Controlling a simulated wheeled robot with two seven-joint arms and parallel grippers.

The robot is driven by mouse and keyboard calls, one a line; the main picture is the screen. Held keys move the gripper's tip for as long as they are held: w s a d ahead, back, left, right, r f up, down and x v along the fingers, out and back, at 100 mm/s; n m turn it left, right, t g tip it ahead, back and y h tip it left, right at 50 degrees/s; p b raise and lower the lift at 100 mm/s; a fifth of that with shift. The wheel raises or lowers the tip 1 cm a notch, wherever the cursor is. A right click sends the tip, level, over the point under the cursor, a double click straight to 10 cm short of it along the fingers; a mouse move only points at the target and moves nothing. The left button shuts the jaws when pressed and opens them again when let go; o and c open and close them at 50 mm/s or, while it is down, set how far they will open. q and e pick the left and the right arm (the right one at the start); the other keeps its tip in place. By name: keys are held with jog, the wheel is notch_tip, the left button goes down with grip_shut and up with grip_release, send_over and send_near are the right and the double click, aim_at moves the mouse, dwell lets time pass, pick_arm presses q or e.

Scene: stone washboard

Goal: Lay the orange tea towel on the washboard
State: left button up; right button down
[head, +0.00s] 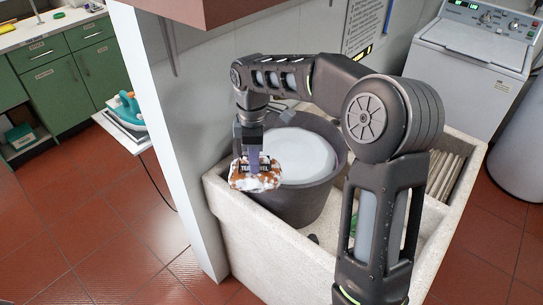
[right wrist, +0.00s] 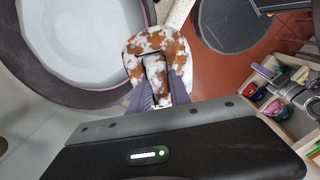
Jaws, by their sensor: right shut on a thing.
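The tea towel (head: 268,184), bunched up and patterned in orange-brown and white, hangs in my right gripper (head: 255,168) at the left rim of the grey tub. In the right wrist view the fingers of my right gripper (right wrist: 158,90) are closed on the towel (right wrist: 176,52). The ribbed washboard (head: 446,176) is at the right side of the stone sink, well to the right of the towel; my right arm hides part of it. My left gripper is not in view.
A large grey tub (head: 305,205) with whitish contents stands in the stone sink (head: 258,245). A washing machine (head: 470,55) is behind at the right. A white wall end (head: 180,150) stands close left of the towel. A turquoise iron (head: 128,108) sits farther left.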

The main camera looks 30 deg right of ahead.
jog(key=w+a+f+m+b, duration=0.2)
jog(key=a+f+m+b, duration=0.2)
jog(key=a+m, duration=0.7)
jog(key=shift+f, duration=0.15)
